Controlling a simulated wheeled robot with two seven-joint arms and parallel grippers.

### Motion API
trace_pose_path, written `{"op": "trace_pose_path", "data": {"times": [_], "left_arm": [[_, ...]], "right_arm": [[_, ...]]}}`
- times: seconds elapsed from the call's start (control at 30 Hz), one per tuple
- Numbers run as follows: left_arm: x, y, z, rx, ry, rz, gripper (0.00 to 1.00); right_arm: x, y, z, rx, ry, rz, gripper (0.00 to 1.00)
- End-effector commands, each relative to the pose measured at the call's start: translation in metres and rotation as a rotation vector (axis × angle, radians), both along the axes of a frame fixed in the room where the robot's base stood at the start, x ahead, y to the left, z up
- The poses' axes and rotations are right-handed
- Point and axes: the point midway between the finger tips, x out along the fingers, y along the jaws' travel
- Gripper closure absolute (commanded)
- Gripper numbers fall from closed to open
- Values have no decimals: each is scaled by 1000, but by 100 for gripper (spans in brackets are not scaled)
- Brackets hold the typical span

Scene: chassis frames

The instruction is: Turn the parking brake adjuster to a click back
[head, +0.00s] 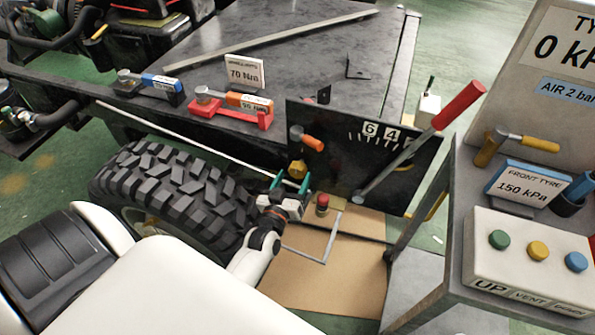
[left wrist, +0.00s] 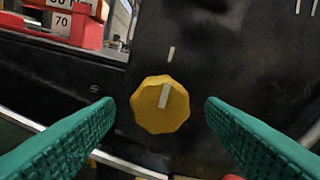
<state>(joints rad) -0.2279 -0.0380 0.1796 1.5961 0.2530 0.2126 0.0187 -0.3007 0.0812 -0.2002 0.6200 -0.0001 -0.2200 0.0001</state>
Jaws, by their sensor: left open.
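The adjuster is a yellow faceted knob (head: 297,169) on a black upright panel (head: 345,165). In the left wrist view the knob (left wrist: 160,104) has a pale pointer line tilted slightly right of upright, below a pale mark (left wrist: 171,54) on the panel. My left gripper (head: 290,184) is open, its green fingers on either side of the knob and apart from it in the left wrist view (left wrist: 158,125). A lever with a red grip (head: 458,105) leans up to the right across the panel, near a scale with 6 and 4. My right gripper is not in view.
A red button (head: 322,200) stands just right of my left gripper. A tyre (head: 175,190) lies to the left. A cart with a button box (head: 525,262) stands right.

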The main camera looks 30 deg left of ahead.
Motion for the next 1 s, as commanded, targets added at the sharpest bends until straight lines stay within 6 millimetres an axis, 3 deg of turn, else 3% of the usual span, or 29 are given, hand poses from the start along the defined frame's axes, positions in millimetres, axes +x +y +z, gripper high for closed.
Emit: {"op": "trace_pose_path", "data": {"times": [0.2,0.57,0.67,0.87,1.0], "left_arm": [[27,7,0,0,-1,0,36],[33,8,0,0,1,0,36],[33,8,0,0,1,0,47],[33,8,0,0,1,0,80],[33,8,0,-3,0,0,81]], "right_arm": [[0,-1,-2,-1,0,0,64],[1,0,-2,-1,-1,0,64],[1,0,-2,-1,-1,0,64],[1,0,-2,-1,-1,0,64],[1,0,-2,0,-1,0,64]]}}
